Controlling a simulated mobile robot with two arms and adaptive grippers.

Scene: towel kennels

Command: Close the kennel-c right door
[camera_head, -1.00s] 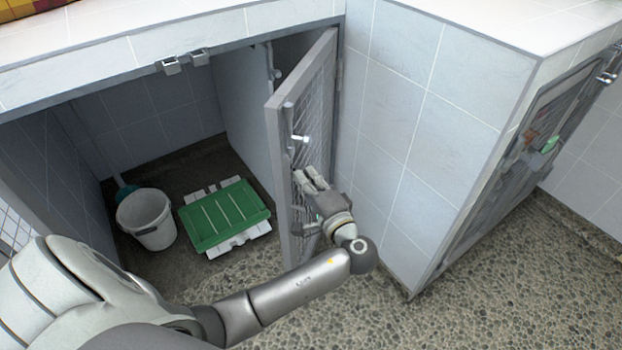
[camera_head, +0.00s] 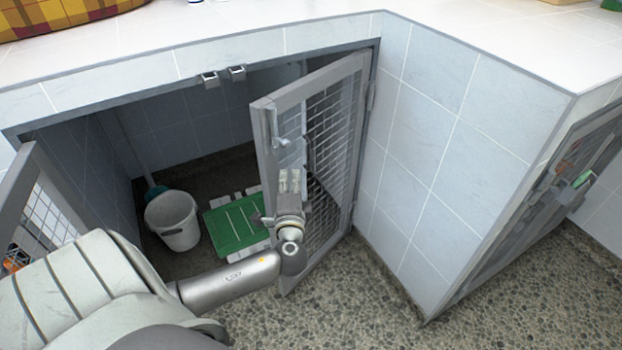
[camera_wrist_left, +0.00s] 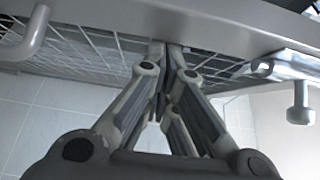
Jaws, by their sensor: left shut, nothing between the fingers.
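The kennel's right door (camera_head: 328,130), a grey frame with wire mesh, stands partly open, hinged on the right side of the opening. A bolt knob (camera_wrist_left: 300,115) shows at the right there. My right gripper is not in view.
Inside the kennel are a white bucket (camera_head: 173,222) and a green slatted board (camera_head: 235,223). The left door (camera_head: 42,195) stands open at the left. Latch catches (camera_head: 222,75) sit on the top edge. A tiled corner (camera_head: 440,150) juts out at right. The pebbled floor (camera_head: 350,300) is clear.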

